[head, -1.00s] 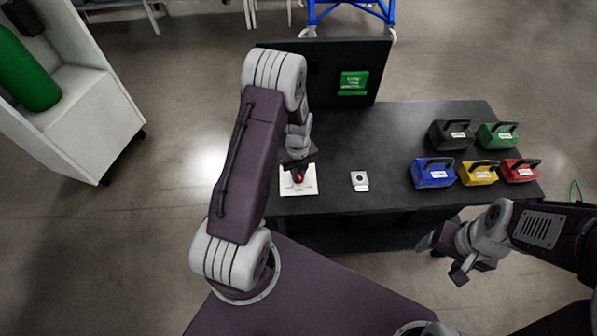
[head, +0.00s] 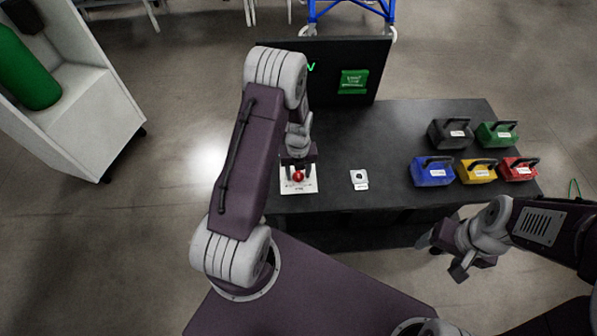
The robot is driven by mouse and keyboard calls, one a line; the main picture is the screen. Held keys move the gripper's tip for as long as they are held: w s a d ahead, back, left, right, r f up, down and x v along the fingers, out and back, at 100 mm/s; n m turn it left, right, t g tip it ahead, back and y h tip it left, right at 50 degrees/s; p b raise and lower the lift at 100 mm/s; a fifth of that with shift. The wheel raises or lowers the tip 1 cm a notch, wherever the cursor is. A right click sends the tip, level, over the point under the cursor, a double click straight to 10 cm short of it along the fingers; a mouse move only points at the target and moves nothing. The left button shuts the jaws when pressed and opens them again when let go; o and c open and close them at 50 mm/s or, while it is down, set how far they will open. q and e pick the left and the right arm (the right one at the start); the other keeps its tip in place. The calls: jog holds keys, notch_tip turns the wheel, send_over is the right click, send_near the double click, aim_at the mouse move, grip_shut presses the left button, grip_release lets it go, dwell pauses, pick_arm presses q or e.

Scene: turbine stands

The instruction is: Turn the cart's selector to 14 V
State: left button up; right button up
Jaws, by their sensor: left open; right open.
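The selector shows as a red knob (head: 298,177) on a white plate (head: 299,188) at the front left of the black cart top (head: 385,140). Small print on the plate is too small to read. My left gripper (head: 299,171) is open at the knob, with a finger to each side of it. I cannot tell whether the fingers touch it. A dark upright panel (head: 330,85) stands at the back of the cart; part of a green V shows beside my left arm, which hides the rest. My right gripper (head: 445,258) is open and empty in front of the cart.
A small white plate with a dark button (head: 359,178) lies right of the selector. Black, green, blue (head: 432,173), yellow and red handled blocks stand at the right. A green label (head: 353,82) is on the panel. A white cabinet with a green cylinder (head: 28,72) stands left.

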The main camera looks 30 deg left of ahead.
aim_at(298, 173)
pick_arm(q)
jog(key=shift+r, duration=0.15)
notch_tip(298, 173, up, 5)
jog(key=p, duration=0.4)
